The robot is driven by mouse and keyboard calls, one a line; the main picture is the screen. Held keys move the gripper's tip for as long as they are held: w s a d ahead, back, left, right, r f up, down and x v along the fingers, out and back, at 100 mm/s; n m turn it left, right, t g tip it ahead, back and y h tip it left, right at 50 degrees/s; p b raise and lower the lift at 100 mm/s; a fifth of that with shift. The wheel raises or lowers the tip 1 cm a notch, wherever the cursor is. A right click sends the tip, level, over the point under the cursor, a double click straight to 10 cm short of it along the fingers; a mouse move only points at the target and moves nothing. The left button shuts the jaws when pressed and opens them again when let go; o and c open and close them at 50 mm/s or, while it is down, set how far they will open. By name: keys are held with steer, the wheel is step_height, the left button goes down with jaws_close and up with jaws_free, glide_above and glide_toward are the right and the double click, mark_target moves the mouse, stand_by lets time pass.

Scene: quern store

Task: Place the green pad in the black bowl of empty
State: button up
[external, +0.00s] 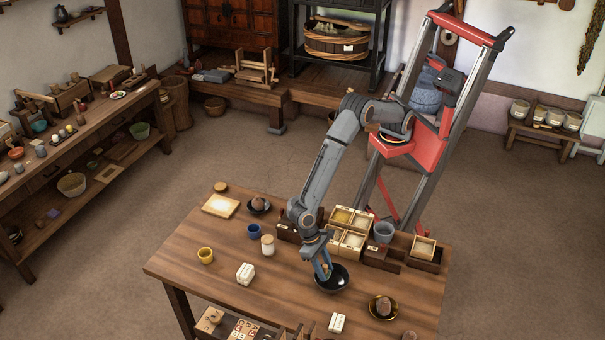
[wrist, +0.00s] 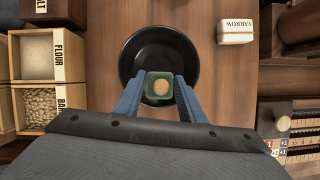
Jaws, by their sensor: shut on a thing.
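My gripper (wrist: 160,88) is shut on the green pad (wrist: 151,94), a small dark-green square with a round tan spot on top. The blue fingers hold it from both sides. In the wrist view the pad lies over the black bowl (wrist: 133,58), which is round and shows nothing else inside. In the external view my gripper (external: 325,271) points down at the same black bowl (external: 334,287), near the table's front middle. The pad is small and mostly hidden by the fingers there. I cannot tell whether it touches the bowl.
A white yarrow block (wrist: 235,32) stands right of the bowl in the wrist view. Wooden boxes, one marked flour (wrist: 62,55), stand left.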

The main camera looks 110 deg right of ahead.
steer(key=shift+f, duration=0.2)
steer(key=shift+f, duration=0.25)
steer(key=o, duration=1.1)
steer(key=shift+c, duration=0.2)
steer(key=shift+r, duration=0.35)
steer(key=b+v, duration=0.3)
steer(key=v, duration=0.9)
steer(key=shift+r, duration=0.15)
